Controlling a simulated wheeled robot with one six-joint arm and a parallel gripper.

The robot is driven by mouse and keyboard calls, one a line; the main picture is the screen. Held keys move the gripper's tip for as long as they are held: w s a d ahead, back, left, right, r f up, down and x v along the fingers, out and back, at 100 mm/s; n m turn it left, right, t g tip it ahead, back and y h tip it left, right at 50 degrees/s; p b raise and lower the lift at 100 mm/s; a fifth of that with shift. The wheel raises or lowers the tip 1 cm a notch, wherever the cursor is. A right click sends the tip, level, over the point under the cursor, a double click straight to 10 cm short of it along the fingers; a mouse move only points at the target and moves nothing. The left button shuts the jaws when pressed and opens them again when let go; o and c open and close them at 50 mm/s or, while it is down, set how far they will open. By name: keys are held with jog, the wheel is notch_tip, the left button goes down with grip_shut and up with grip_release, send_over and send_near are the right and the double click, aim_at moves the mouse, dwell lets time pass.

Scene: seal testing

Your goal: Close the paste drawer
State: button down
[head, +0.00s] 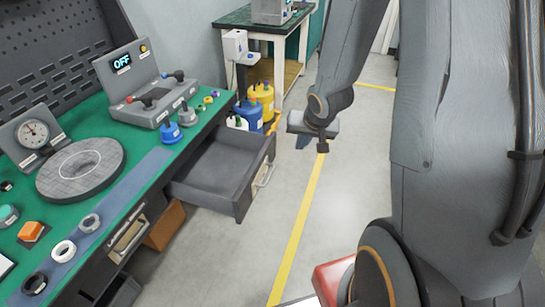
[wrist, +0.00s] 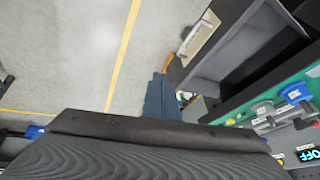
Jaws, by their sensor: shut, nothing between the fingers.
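A dark grey drawer (head: 248,198) stands pulled out from under the green-topped bench in the head view; its inside looks empty. Its label is too small to read, so I cannot tell for certain that it is the paste drawer. Its pale handle (head: 264,177) is on the front facing right. The drawer (wrist: 240,52) and handle (wrist: 201,38) also show at upper right in the wrist view. My gripper (head: 304,141) is shut and empty, to the right of the drawer front and apart from it. Its blue-grey fingers (wrist: 161,96) show in the wrist view.
The bench (head: 110,102) carries a gauge (head: 33,131), a round plate (head: 82,167), a control box reading OFF (head: 148,88) and several small parts. Yellow and blue containers (head: 262,95) stand behind the drawer. Another drawer front (head: 128,238) is nearer. The floor (head: 265,240) before the drawer is clear.

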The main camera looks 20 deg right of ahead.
jog(key=w+f+m+t+y+b, duration=0.1)
jog(key=w+f+m+y, duration=0.1)
jog(key=w+f, duration=0.3)
jog(key=p, duration=0.1)
send_near(269, 156)
notch_tip(269, 156, down, 4)
jog(key=shift+w+a+r+t+p, duration=0.15)
jog(key=shift+w+a+t+p, duration=0.2)
jog(key=shift+w, duration=0.5)
jog(key=shift+w+a, duration=0.1)
jog(key=shift+a, duration=0.05)
